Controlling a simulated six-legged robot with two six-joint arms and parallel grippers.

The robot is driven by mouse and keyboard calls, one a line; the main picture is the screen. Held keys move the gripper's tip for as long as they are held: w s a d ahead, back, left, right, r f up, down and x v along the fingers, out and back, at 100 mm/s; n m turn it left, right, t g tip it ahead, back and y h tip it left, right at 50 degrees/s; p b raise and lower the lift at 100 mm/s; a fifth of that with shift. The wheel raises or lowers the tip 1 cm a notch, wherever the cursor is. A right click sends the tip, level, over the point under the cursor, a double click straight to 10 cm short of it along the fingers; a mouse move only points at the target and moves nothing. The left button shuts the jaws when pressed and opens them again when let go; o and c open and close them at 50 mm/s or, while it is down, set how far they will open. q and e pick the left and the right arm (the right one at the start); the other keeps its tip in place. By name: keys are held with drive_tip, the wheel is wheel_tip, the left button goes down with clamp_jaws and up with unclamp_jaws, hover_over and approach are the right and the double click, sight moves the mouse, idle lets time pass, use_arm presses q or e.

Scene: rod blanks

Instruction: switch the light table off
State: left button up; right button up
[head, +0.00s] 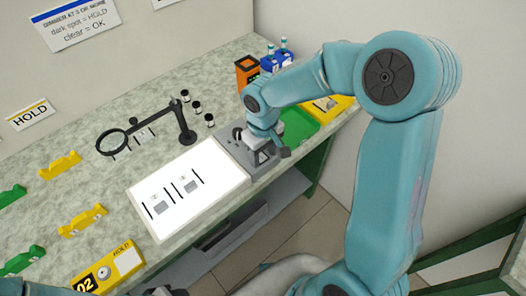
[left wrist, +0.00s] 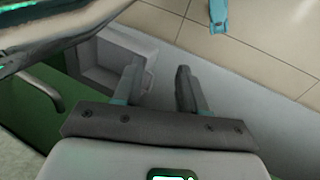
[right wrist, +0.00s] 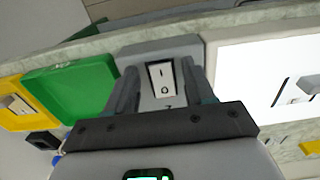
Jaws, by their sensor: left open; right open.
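The light table (head: 215,202) glows bright white on the bench, with several dark rods and small grey pieces on it. It also shows in the right wrist view (right wrist: 255,65). A grey switch box (head: 232,158) adjoins its right end. The box's white rocker switch (right wrist: 161,78), marked I and O, shows in the right wrist view. My right gripper (right wrist: 161,70) is open and empty, with its fingers either side of the switch; contact cannot be told. My left gripper (left wrist: 160,68) is open and empty, over the floor and a grey shelf.
A green tray (head: 302,128) and a yellow tray (head: 338,104) lie beyond the switch box. A magnifier on a stand (head: 186,125) is behind the light table. A yellow HOLD box (head: 118,268) and yellow racks (head: 82,219) are at left. Bare bench lies between.

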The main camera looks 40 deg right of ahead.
drive_tip(key=shift+c, duration=0.3)
drive_tip(key=shift+w, duration=0.1)
clamp_jaws()
drive_tip(key=p, duration=0.1)
drive_tip(key=g+p, duration=0.1)
drive_tip(key=p, duration=0.1)
drive_tip(key=shift+w+r+g, duration=0.2)
drive_tip(key=shift+r+g, duration=0.1)
drive_tip(key=shift+r, duration=0.1)
drive_tip(key=shift+w+f+g+p, duration=0.15)
drive_tip(key=shift+w+g+p, duration=0.05)
drive_tip(key=shift+g+p, duration=0.45)
drive_tip(key=shift+o, duration=0.3)
unclamp_jaws()
